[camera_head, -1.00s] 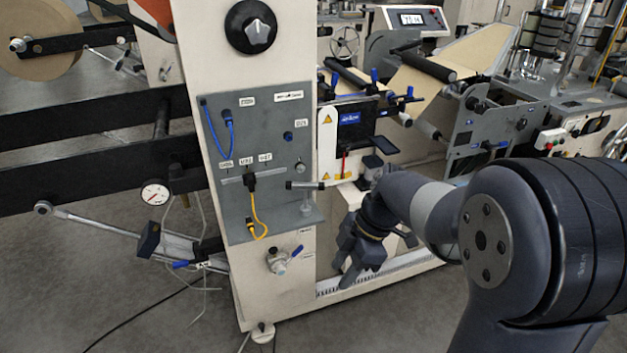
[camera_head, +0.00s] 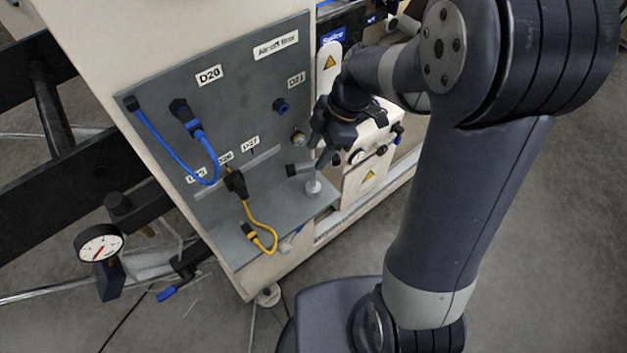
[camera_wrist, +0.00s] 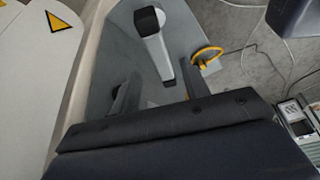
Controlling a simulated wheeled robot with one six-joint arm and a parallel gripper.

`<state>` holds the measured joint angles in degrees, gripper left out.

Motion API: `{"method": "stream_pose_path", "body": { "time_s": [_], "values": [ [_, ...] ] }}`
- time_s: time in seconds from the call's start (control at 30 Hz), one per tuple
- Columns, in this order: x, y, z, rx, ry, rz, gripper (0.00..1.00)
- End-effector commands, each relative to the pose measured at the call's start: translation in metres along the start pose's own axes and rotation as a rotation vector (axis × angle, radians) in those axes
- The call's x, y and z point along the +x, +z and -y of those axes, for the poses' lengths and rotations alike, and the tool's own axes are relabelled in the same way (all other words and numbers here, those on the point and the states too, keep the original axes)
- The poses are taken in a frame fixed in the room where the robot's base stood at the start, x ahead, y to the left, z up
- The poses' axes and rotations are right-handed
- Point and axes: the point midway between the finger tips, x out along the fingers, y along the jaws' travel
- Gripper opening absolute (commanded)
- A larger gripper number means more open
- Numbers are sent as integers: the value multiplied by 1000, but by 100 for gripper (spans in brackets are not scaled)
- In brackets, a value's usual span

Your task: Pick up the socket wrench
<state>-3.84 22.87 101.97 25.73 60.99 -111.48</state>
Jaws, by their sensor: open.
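The socket wrench appears to be the short tool with a dark grey cylindrical end (camera_head: 298,169) above the shelf at the panel's lower right. In the wrist view, the tool (camera_wrist: 161,55) shows a black squarish end and a pale grey shaft. My gripper (camera_head: 322,152) is beside it in the head view, close to the panel. In the wrist view, my open fingers (camera_wrist: 160,92) stand on either side of the shaft's lower end, with nothing visibly clamped. Whether they touch the tool cannot be told.
The grey panel (camera_head: 235,130) carries a blue cable (camera_head: 170,150) and a yellow cable (camera_head: 258,222) near the tool. The shelf (camera_head: 285,215) juts out below. A white unit with warning signs (camera_head: 368,160) stands right of the gripper. A dial gauge (camera_head: 99,244) is at lower left.

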Motion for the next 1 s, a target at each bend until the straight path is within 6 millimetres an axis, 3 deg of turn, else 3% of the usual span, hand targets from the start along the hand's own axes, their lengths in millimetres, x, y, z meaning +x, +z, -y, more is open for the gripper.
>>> {"method": "stream_pose_path", "body": {
  "time_s": [0.53, 0.83, 1.0],
  "values": [
    [59, 3, 4, -1, -2, 0, 44],
    [63, 3, 4, -1, 1, 1, 43],
    [63, 3, 4, 0, 1, 1, 29]
  ]
}}
